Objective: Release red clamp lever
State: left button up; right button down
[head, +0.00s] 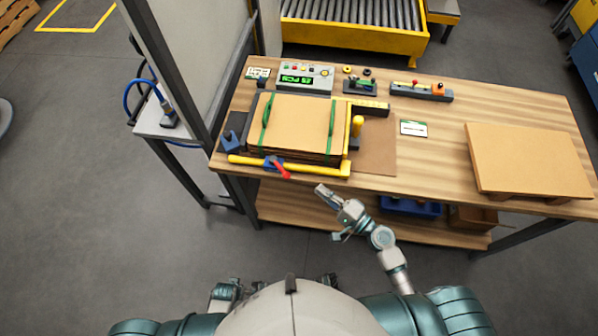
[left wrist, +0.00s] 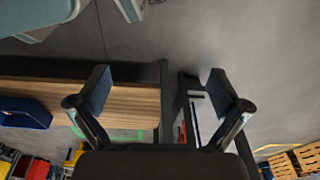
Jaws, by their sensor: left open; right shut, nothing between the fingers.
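The red clamp lever (head: 281,170) sticks out from a blue clamp block (head: 270,162) on the yellow front rail (head: 300,168) of the stacker. It angles down to the right, over the table's front edge. Behind the rail is a stack of brown blanks (head: 298,125) with two green straps. My right gripper (head: 322,190) is shut and empty, in front of the table edge, to the right of the lever and apart from it. My left gripper (left wrist: 160,88) is open and empty in the left wrist view; I cannot make it out clearly in the head view.
The wooden table (head: 440,165) carries a control box (head: 304,77) with a green display and a brown board stack (head: 528,160) at the right. A yellow post (head: 357,126) stands right of the blanks. A dark upright frame (head: 165,65) rises at the left. Floor in front is clear.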

jog(key=p, duration=0.2)
send_near(280, 167)
jog(key=w, duration=0.1)
jog(key=w+a, duration=0.1)
jog(key=w, duration=0.1)
jog(key=w+a, duration=0.1)
jog(key=shift+w+a+f, duration=0.2)
jog(key=shift+a+f, duration=0.05)
jog(key=shift+f, duration=0.1)
jog(key=shift+w, duration=0.3)
pick_arm(q)
jog(key=s+a+f, duration=0.1)
jog(key=s+f, duration=0.3)
jog(key=f, duration=0.1)
pick_arm(e)
jog(key=shift+w+d+f, duration=0.1)
jog(key=shift+w+d, duration=0.1)
jog(key=shift+d, duration=0.1)
